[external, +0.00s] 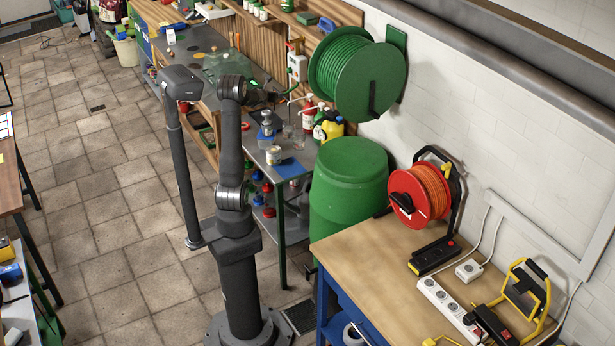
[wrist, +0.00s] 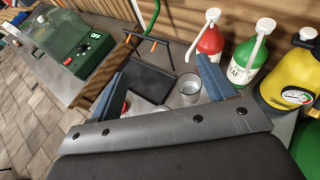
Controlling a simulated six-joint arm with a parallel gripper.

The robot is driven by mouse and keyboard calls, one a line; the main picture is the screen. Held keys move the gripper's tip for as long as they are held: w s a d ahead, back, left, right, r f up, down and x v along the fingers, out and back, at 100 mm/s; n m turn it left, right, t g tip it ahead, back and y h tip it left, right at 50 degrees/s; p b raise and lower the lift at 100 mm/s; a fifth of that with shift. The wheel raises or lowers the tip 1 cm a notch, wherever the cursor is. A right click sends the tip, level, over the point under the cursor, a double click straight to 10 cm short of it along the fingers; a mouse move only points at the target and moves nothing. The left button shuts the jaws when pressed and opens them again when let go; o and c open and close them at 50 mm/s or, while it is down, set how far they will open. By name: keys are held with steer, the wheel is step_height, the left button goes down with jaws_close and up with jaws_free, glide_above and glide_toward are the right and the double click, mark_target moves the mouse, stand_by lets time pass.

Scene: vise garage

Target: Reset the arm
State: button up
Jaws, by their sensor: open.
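My arm stands upright in the middle of the external view, its upper end bent over toward the dark workbench (external: 207,42) along the wall. My gripper (wrist: 160,68) is open in the wrist view, with its two blue-grey fingers wide apart and nothing held between them. Beyond the fingers are a flat black tray-like piece (wrist: 150,83) and a clear cup (wrist: 190,87) on the bench. In the external view the fingers are small and hard to make out.
Red (wrist: 209,42), green-labelled (wrist: 247,58) and yellow (wrist: 290,80) bottles stand close on the right. A machine with a clear cover and green front (wrist: 82,48) is at the left. A green hose reel (external: 365,75) and green barrel (external: 348,185) are right of my arm. The tiled floor is open at left.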

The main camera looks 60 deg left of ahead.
steer(key=s+d+r, duration=0.1)
steer(key=s+d, duration=0.1)
steer(key=d, duration=0.9)
steer(key=shift+s+d+r, duration=0.15)
steer(key=w+a+f, duration=0.2)
steer(key=a, duration=1.2)
steer(key=shift+w+a+f, duration=0.2)
steer(key=shift+a, duration=0.2)
